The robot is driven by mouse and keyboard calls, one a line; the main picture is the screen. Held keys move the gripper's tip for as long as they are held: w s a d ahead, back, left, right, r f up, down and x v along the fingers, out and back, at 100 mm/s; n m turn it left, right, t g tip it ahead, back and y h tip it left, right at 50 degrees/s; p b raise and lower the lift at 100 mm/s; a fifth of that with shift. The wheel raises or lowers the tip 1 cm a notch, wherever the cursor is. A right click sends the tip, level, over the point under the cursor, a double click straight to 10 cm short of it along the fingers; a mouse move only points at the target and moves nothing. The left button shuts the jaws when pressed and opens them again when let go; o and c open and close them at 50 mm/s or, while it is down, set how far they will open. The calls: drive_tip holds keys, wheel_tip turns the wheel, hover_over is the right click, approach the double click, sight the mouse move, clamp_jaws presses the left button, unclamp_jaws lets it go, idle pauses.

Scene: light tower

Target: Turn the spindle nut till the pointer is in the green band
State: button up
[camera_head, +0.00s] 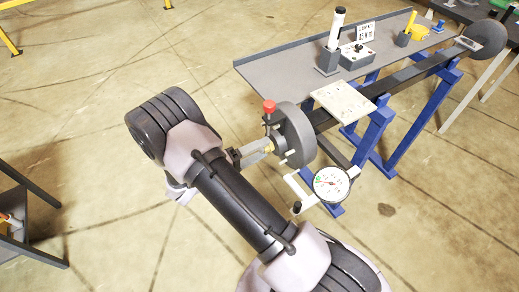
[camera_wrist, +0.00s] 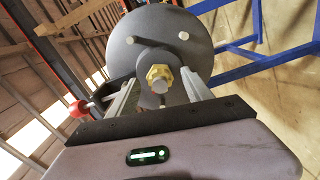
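The brass spindle nut (camera_wrist: 160,77) sits on the shaft end in front of a grey round flange (camera_wrist: 160,35). My gripper (camera_wrist: 159,84) has one finger on each side of the nut, with visible gaps, so it is open. In the head view my gripper (camera_head: 262,148) reaches the flange (camera_head: 298,135) from the left, and the nut is mostly hidden there. A white dial gauge (camera_head: 332,184) hangs right of and below the flange. A small green mark shows at its left side. The pointer is too small to read surely against the band.
A red knob (camera_head: 269,106) stands up beside the flange, close to my gripper; the wrist view shows it at left (camera_wrist: 80,108). A white plate (camera_head: 343,101) lies right of the flange. A grey bench (camera_head: 285,68) on blue legs stands behind.

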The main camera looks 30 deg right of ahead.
drive_tip(key=shift+a, duration=0.15)
drive_tip(key=a+p, duration=0.3)
drive_tip(key=a, duration=1.4)
drive_tip(key=shift+s, duration=0.3)
drive_tip(key=s+d+r+m+g+y, duration=0.1)
drive_tip(key=s+d+r+g+y, duration=0.15)
drive_tip(key=s+r+y, duration=0.4)
drive_tip(key=s+d+r+m+g+y, duration=0.15)
drive_tip(key=d+r+y, duration=0.25)
drive_tip(key=r, duration=0.6)
drive_tip(key=s+a+r+t+y, duration=0.4)
drive_tip(key=s+r+t+y, duration=0.4)
drive_tip(key=r+t+y, duration=0.1)
drive_tip(key=shift+s+a, duration=0.3)
drive_tip(key=shift+s, duration=0.05)
